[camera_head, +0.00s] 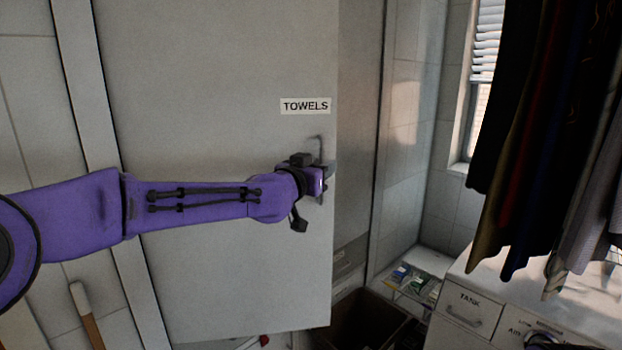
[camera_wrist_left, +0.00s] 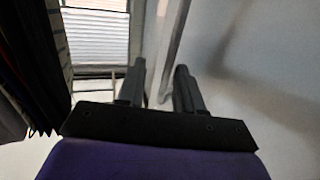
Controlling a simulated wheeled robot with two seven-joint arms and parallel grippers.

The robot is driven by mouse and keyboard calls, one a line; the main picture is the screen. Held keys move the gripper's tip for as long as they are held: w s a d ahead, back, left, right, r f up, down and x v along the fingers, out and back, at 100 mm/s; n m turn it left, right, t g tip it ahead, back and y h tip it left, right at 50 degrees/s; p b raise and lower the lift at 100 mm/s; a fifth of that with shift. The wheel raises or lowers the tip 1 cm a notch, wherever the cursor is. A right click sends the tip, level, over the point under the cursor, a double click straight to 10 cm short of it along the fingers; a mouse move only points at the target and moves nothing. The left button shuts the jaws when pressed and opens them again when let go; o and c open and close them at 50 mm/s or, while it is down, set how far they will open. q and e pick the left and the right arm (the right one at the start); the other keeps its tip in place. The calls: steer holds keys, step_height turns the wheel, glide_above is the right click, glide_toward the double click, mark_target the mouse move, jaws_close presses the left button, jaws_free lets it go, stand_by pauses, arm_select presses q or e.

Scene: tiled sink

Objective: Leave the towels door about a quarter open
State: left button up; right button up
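The towels door (camera_head: 215,120) is a flat grey panel with a white "TOWELS" label (camera_head: 305,106). It stands a little open, with a dark gap past its right edge. Its thin metal handle (camera_head: 319,150) is near that edge. My left gripper (camera_head: 322,180) is at the handle's height, right by it. In the left wrist view the two dark fingers (camera_wrist_left: 158,88) are spread apart, with a pale bar-like shape running between and beyond them. I cannot tell whether they touch the handle. My right gripper is not in view.
Dark clothes (camera_head: 545,130) hang at the right. Below them is a white appliance (camera_head: 475,310) marked "TANK". A dark open box (camera_head: 362,325) stands low beyond the door's edge. A wooden-handled tool (camera_head: 88,318) leans at the lower left. A blind-covered window (camera_head: 487,50) is at the back.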

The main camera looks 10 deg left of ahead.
arm_select(q)
steer(key=b+v, duration=0.3)
steer(key=v, duration=0.5)
steer(key=shift+w+a, duration=0.1)
